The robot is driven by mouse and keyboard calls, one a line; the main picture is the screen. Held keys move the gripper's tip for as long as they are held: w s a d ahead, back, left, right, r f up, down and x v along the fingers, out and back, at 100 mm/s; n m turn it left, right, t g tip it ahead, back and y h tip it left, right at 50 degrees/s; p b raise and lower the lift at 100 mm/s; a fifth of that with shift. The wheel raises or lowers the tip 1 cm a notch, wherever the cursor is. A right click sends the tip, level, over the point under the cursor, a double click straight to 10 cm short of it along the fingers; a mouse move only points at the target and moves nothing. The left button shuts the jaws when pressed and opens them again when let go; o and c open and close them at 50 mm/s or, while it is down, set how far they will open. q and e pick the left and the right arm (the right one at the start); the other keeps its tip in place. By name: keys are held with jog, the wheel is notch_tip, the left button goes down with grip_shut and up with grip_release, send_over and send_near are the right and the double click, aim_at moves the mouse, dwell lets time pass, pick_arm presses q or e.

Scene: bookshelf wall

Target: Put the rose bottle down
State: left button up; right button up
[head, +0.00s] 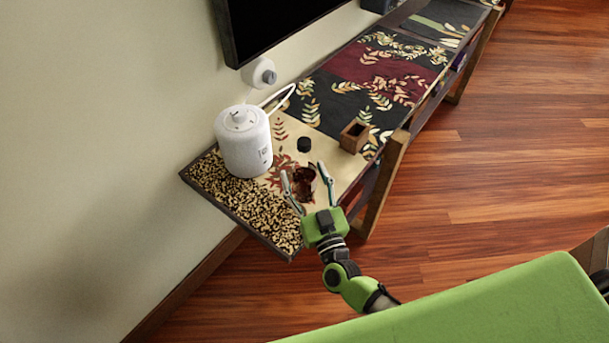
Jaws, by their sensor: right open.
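The rose bottle appears to be the small dark reddish-brown glassy object (304,177) on the cream part of the long patterned shelf top (225,182). It seems to rest on the surface, but its base is hard to make out. My right gripper (307,177) reaches in from the lower right, its two fingers apart on either side of the bottle. Whether a finger touches it I cannot tell. My left gripper is not in view.
A white kettle-like appliance (243,142) stands to the left. A small black item (304,145) lies behind the bottle, and a square wooden holder (354,136) stands to the right. A wooden post (387,180) rises at the front edge. A dark screen (280,25) hangs above.

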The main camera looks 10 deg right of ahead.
jog(key=shift+s+r, duration=0.1)
jog(key=s+f+b, duration=0.1)
jog(key=s, duration=1)
jog(key=shift+s+d+f, duration=0.35)
jog(key=shift+d, duration=0.1)
